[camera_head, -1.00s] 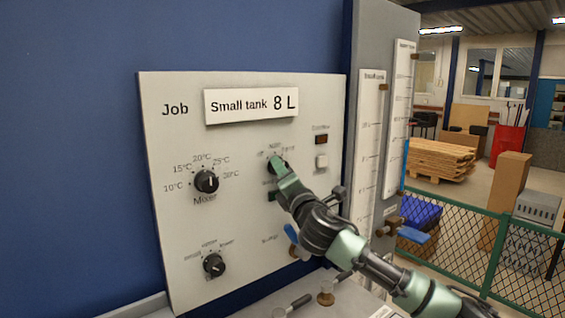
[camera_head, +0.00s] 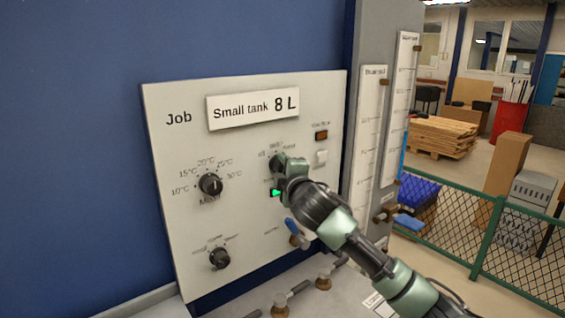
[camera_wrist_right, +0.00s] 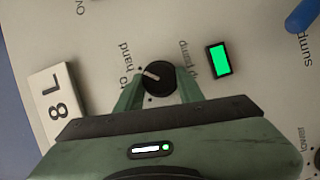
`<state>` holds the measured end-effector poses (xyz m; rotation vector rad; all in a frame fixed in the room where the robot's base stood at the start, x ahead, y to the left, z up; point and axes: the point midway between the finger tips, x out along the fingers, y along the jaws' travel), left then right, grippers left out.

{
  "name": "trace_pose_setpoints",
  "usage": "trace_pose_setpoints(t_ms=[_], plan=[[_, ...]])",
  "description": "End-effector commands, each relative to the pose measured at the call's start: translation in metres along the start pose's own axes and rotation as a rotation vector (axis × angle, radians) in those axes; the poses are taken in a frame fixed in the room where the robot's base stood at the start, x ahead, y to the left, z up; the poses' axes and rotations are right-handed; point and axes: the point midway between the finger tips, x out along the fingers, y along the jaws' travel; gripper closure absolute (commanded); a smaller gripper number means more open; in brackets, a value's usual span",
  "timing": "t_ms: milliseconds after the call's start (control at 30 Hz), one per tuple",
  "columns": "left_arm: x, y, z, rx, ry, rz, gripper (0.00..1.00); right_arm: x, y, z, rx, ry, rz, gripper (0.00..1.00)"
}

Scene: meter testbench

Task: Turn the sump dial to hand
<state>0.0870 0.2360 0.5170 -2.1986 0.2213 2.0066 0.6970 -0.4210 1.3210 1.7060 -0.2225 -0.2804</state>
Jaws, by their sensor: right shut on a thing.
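The sump pump dial (camera_wrist_right: 158,77) is a round black knob with a white pointer line on the pale panel. In the right wrist view its pointer aims left and slightly up, towards the "hand" lettering. My right gripper (camera_wrist_right: 158,92) is shut on this dial, one finger on each side. In the head view the gripper (camera_head: 281,166) covers most of the dial. A small lamp next to the dial glows green (camera_wrist_right: 219,60); it also shows in the head view (camera_head: 275,192). My left gripper is not in view.
The mixer dial (camera_head: 210,185) and another black dial (camera_head: 219,258) are to the left on the panel (camera_head: 165,160). A blue-handled valve (camera_head: 296,232) sits close below my right arm. White gauges (camera_head: 371,150) stand to the right.

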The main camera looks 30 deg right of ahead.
Motion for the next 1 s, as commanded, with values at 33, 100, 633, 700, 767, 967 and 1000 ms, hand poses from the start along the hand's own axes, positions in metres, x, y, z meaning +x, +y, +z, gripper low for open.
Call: trace_pose_setpoints(t_ms=[33, 100, 633, 700, 767, 967, 1000], plan=[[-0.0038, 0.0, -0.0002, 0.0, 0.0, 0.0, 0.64, 0.0001, 0.0013, 0.0001, 0.015, -0.001, -0.007, 1.0], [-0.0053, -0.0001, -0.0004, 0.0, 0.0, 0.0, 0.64, 0.0001, 0.001, 0.0004, 0.03, -0.001, -0.014, 1.0], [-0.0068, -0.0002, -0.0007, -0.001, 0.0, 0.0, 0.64, 0.0002, -0.0006, 0.0008, 0.056, -0.002, -0.024, 1.0], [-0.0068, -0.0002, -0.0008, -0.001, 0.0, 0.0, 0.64, 0.0002, -0.0006, 0.0007, 0.056, -0.002, -0.024, 0.54], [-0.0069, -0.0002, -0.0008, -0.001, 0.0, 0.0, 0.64, 0.0002, -0.0005, 0.0007, 0.056, -0.001, -0.024, 0.41], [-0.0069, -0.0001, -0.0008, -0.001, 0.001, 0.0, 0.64, 0.0001, -0.0001, 0.0004, 0.054, -0.001, -0.023, 0.41], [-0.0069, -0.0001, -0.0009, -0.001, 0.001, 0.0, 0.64, 0.0001, -0.0001, 0.0004, 0.054, 0.0, -0.023, 0.41]])
